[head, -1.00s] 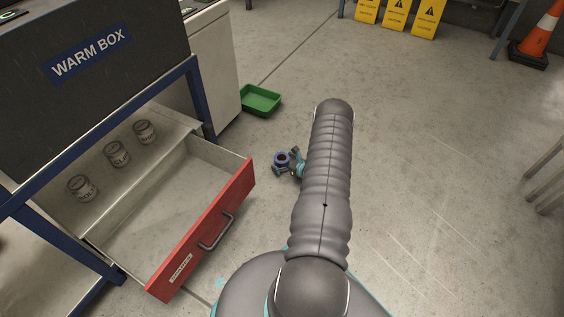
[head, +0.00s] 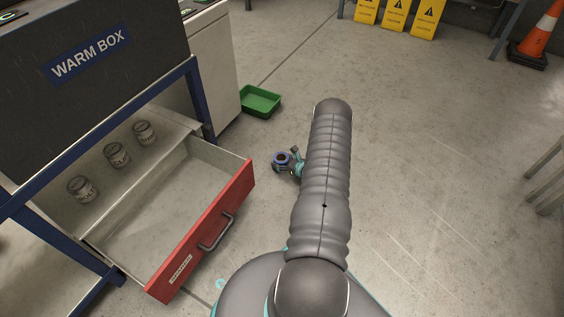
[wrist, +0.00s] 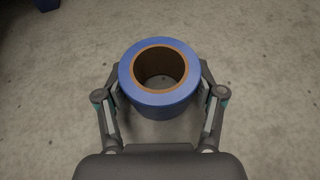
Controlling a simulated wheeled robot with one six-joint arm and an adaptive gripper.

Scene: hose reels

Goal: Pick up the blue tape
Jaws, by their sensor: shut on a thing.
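The blue tape (wrist: 158,99) is a blue roll with an orange-brown core, seen from above in the wrist view. My gripper (wrist: 160,90) has one finger on each side of the roll and is shut on it. In the head view the tape (head: 281,158) shows small, left of my grey arm, with part of my gripper (head: 286,164) around it. The arm hides the rest of the gripper there. I cannot tell whether the roll touches the floor.
An open drawer with a red front (head: 204,230) is left of the gripper, under the warm box (head: 90,60). Several cans (head: 117,155) stand behind it. A green tray (head: 261,100) lies on the floor beyond. Yellow caution signs (head: 397,14) stand at the back.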

